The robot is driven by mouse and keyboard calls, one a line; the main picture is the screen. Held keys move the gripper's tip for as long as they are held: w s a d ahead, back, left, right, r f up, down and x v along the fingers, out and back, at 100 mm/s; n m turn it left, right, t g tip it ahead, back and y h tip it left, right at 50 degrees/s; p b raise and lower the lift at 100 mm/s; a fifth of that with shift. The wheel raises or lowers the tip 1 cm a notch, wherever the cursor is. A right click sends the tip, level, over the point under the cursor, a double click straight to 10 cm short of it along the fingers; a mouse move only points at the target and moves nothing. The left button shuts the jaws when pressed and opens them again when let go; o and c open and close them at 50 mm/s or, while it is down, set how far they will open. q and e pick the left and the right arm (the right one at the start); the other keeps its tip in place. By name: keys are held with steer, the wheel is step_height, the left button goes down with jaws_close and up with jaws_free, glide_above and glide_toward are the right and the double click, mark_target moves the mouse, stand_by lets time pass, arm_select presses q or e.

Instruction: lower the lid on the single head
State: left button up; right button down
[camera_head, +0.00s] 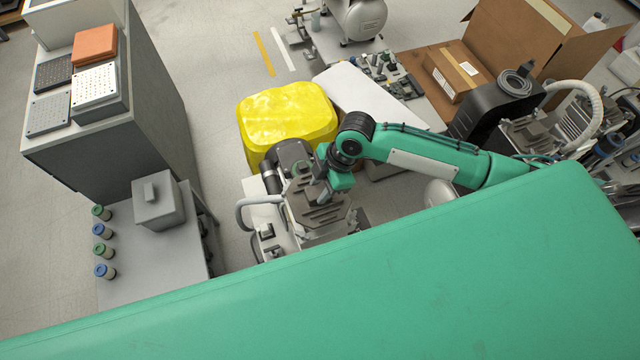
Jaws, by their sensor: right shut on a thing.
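The single head (330,222) is a grey compressor unit with a ribbed, slotted top, in the middle of the head view. A dark cylindrical part and a pale curved pipe are on its left side. My right gripper (318,192) comes down over the unit from the upper right. It is shut on a part at the top of the unit, which looks like the lid. The fingers and wrist hide most of the lid, so its exact tilt cannot be told. My left gripper is not in view.
A yellow lumpy container (288,115) stands right behind the unit. A grey cabinet (150,90) and a side table with a small grey box (158,203) are at left. An open cardboard box (515,45) and another compressor (570,130) are at right.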

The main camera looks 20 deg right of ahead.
steer(key=shift+f+b, duration=2)
steer(key=shift+b, duration=0.1)
steer(key=shift+f, duration=0.4)
steer(key=shift+p, duration=0.55)
steer(key=shift+f+p, duration=0.25)
steer(key=shift+p, duration=0.3)
steer(key=shift+c, duration=1.9)
jaws_free()
steer(key=shift+r, duration=0.1)
